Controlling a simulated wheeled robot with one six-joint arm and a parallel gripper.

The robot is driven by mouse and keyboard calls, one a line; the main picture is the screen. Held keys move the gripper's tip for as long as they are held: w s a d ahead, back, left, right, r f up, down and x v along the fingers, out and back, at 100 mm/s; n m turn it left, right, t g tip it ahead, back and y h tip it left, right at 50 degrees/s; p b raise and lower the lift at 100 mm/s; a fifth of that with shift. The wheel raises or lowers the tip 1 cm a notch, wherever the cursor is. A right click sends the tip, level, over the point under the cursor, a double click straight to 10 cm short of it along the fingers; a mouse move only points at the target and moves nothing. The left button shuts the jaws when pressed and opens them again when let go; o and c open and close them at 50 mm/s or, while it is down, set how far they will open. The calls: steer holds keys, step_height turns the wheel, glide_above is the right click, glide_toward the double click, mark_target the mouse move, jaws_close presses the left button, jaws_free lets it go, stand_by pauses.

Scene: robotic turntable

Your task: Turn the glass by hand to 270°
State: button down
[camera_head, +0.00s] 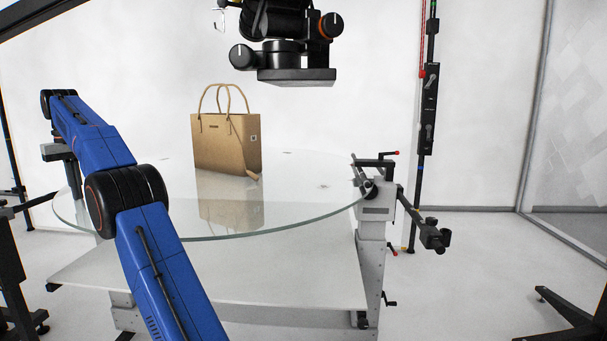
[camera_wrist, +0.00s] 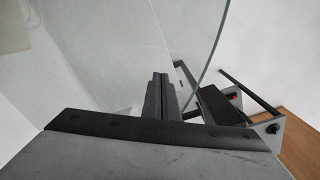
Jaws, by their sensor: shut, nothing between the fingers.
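The glass (camera_head: 300,205) is a large round clear turntable plate on a grey-white stand. A tan handbag (camera_head: 227,143) with two handles stands upright on it. My blue arm reaches along the left side of the plate. My gripper (camera_head: 75,190) is at the plate's left rim, partly hidden behind my arm. In the wrist view my gripper (camera_wrist: 160,95) shows dark fingers closed together with nothing between them. The curved rim of the glass (camera_wrist: 212,60) passes close to the right of the fingers. I cannot tell whether they touch the glass.
A black clamp-like fitting (camera_wrist: 218,105) sits close to the fingers at the rim. Another black fitting (camera_head: 375,180) stands at the plate's right edge. A camera rig (camera_head: 290,45) hangs above the plate. A black pole (camera_head: 430,110) stands at right. The floor at right is mostly clear.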

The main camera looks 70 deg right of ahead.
steer(key=shift+w+d+f, duration=0.1)
steer(key=shift+w+d, duration=0.2)
steer(key=shift+w, duration=0.35)
steer(key=shift+w+d, duration=0.25)
steer(key=shift+w, duration=0.4)
steer(key=shift+w, duration=0.1)
